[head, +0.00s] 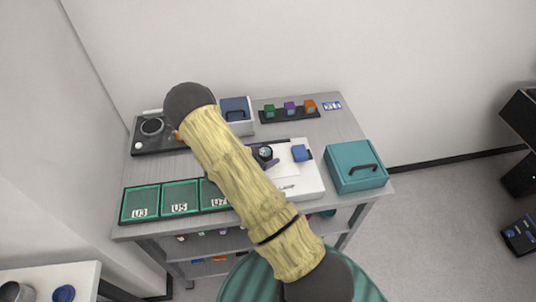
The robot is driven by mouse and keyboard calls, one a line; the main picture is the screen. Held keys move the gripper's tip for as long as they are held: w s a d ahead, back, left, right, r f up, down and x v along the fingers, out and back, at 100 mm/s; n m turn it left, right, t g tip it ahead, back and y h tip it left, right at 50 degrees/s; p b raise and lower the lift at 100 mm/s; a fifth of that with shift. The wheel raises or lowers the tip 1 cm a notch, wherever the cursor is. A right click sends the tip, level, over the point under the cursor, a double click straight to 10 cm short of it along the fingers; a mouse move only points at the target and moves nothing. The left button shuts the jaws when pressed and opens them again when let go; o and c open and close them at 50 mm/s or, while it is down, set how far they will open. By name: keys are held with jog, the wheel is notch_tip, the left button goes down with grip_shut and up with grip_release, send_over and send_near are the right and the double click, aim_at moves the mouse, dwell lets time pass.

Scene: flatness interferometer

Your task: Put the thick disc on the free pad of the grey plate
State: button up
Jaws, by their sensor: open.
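My own thick yellow arm link crosses the middle of the view and hides part of the bench. My gripper cannot be made out; it may be behind this link. A pale plate (312,181) lies right of the link, with a blue block (301,153) on it. A small dark round item with a light face (265,153) shows beside the link, partly hidden; I cannot tell what it is. I cannot single out the thick disc, the grey plate or its free pad.
Three green trays, with U3 (140,203) leftmost, line the front left. A teal box (355,167) stands at the right. A dark unit with a ring (152,127), a blue-lidded box (235,112) and a rack of coloured blocks (290,115) stand at the back. Lower shelves hold small items.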

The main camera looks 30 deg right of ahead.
jog(key=b+v, duration=0.2)
jog(key=v, duration=0.8)
jog(key=w+a+r+n+t+y, duration=0.25)
jog(key=a+r+n+y, duration=0.4)
jog(key=r+y, duration=0.35)
jog(key=s+d+r+n+g+y, duration=0.1)
jog(key=s+n, duration=0.3)
jog(key=s, duration=0.5)
jog(key=s+d+r+n+g+y, duration=0.1)
jog(key=s+r+n+g, duration=0.1)
jog(key=s, duration=0.7)
jog(key=shift+d+r+n+g+y, duration=0.25)
jog(key=shift+d+n+g+y, duration=0.25)
jog(key=shift+n, duration=0.45)
